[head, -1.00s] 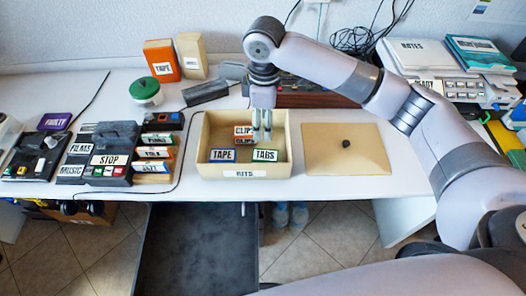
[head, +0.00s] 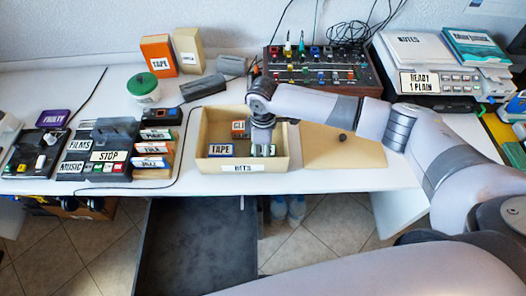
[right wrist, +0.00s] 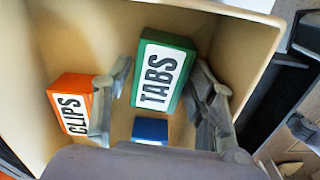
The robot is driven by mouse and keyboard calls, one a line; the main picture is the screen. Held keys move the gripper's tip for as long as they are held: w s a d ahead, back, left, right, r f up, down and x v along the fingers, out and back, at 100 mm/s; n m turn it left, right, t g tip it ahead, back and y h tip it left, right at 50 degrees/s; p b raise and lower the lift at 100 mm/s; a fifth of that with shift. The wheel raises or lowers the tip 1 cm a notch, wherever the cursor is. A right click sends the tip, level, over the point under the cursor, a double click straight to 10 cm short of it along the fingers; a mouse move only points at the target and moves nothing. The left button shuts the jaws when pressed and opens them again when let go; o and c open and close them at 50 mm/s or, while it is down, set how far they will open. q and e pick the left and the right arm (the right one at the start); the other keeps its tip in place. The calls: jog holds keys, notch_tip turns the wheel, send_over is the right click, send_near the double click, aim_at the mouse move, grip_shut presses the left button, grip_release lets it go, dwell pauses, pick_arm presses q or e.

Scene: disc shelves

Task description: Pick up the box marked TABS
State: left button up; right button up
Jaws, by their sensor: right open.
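The box marked TABS (right wrist: 162,75) is green with a white label and lies in the cream tray (head: 208,168) labelled BITS. In the right wrist view it sits between the fingers of my right gripper (right wrist: 160,72), which are open with a gap on either side. In the head view my right gripper (head: 262,148) points down into the tray's right part and hides the box. My left gripper is not in view.
An orange CLIPS box (right wrist: 72,100) lies left of the left finger. A blue box (right wrist: 150,130) lies below TABS; the blue TAPE box (head: 221,150) shows in the head view. Tray walls (right wrist: 235,45) are close. A cream board (head: 345,153) lies to the right.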

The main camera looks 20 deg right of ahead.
jog(key=shift+f, duration=0.2)
jog(key=shift+c, duration=0.4)
jog(key=c, duration=0.8)
jog(key=shift+r, duration=0.15)
jog(key=shift+c, duration=0.2)
